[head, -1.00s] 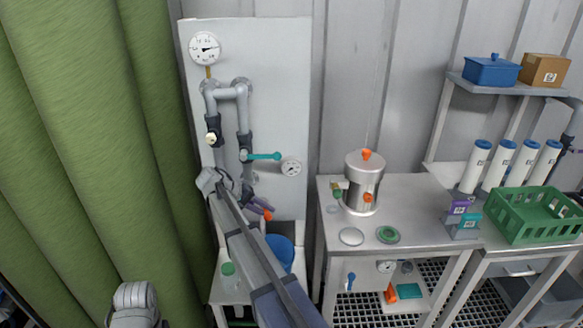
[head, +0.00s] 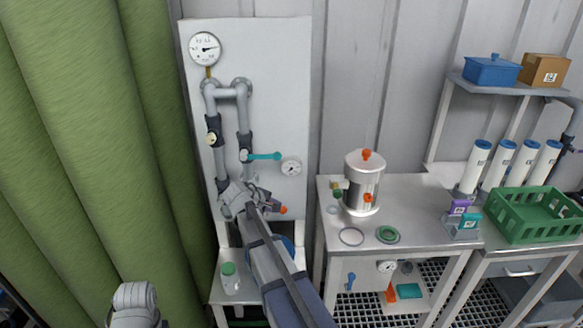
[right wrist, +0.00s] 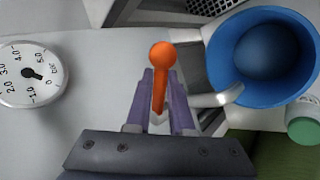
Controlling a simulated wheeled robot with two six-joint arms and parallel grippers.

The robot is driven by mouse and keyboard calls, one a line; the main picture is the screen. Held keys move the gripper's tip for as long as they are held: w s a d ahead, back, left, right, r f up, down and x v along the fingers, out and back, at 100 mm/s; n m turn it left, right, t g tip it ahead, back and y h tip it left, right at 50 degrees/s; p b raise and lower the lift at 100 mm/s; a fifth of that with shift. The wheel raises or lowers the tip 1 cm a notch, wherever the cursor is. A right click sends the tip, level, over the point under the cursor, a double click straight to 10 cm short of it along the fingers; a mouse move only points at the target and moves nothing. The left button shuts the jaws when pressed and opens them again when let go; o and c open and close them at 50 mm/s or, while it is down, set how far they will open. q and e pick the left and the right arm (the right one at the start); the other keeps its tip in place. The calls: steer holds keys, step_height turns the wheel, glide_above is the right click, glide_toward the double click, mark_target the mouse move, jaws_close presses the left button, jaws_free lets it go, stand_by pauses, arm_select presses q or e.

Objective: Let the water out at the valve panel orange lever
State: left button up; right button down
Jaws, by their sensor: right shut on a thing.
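The valve panel (head: 285,60) is a pale upright board with grey pipes, gauges and a teal lever (head: 265,156). The orange lever (right wrist: 160,62) stands between the purple fingers of my right gripper (right wrist: 160,88), its round knob poking out past the tips. In the head view only its orange tip (head: 283,210) shows, beside my right gripper (head: 270,207), which is shut on it low on the panel. The lever's base and valve are hidden. A blue bucket (right wrist: 222,62) lies right of the lever in the wrist view. I see no running water. My left gripper is out of view.
A white bottle with a green cap (head: 230,282) stands on a low stand left of the bucket. A round gauge (right wrist: 35,72) is close by in the wrist view.

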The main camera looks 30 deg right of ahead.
steer(key=shift+d+n, duration=0.2)
steer(key=shift+n, duration=0.2)
steer(key=shift+w+d+n+t+y, duration=0.3)
steer(key=shift+n+t+y, duration=0.1)
steer(key=shift+n+t, duration=0.35)
steer(key=shift+w+d+n+t+y, duration=0.2)
steer(key=shift+d+n+t+y, duration=0.15)
steer(key=shift+n+t, duration=0.35)
steer(key=shift+w+d+n+t+y, duration=0.2)
steer(key=shift+w+n+t+y, duration=0.15)
steer(key=shift+n, duration=0.35)
steer(key=shift+w+d+n+t+y, duration=0.1)
steer(key=shift+d+n+t+y, duration=0.1)
steer(key=shift+n+y, duration=0.45)
steer(key=shift+w+d+n+t+y, duration=0.15)
steer(key=shift+w+n+t+y, duration=0.15)
steer(key=shift+n, duration=0.5)
steer(key=c, duration=0.8)
jaws_free()
steer(key=shift+s, duration=0.1)
